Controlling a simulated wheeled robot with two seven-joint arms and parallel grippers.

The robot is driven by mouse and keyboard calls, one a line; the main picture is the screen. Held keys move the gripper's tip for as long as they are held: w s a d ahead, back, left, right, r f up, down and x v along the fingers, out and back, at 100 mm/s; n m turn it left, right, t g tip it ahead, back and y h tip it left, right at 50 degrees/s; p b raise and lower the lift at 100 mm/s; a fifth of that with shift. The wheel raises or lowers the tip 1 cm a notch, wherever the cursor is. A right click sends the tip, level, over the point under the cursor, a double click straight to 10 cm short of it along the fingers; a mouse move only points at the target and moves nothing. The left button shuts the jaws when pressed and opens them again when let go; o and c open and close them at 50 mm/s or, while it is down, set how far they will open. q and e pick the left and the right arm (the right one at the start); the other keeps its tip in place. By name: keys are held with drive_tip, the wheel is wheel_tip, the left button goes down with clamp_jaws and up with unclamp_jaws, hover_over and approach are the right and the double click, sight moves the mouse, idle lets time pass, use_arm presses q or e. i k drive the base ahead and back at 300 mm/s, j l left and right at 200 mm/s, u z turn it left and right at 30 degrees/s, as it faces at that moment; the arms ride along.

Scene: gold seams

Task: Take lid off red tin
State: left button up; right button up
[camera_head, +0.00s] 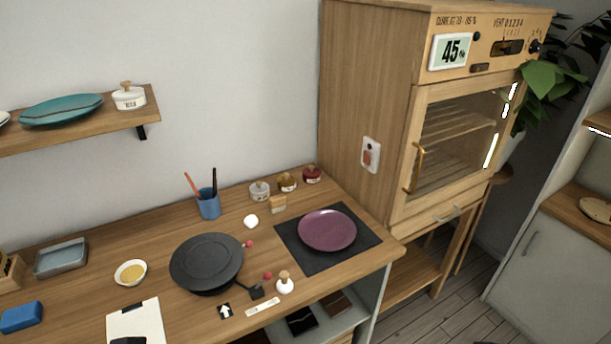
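The red tin (312,175) is a small, round, dark red container with a pale label. It stands upright at the back of the wooden worktop, near the tall wooden cabinet. A small knob shows on top of it, so its lid appears to be on. It is the rightmost of three small tins in a row. Neither of my grippers can be made out in the head view, and nothing is touching the red tin.
A brown-gold tin (287,184) and a white tin (259,191) stand left of the red one. A purple plate (327,230) lies on a black mat (355,258) in front. A black pan (206,262) and blue cup (208,206) are further left. The cabinet (370,90) rises close on the right.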

sight(311, 171)
drive_tip(key=u, duration=1.25)
drive_tip(key=i+l+u, duration=0.1)
drive_tip(key=l, duration=0.3)
drive_tip(key=i+l+u, duration=0.15)
drive_tip(key=l, duration=0.25)
drive_tip(key=i+l+u, duration=0.1)
drive_tip(key=l, duration=0.3)
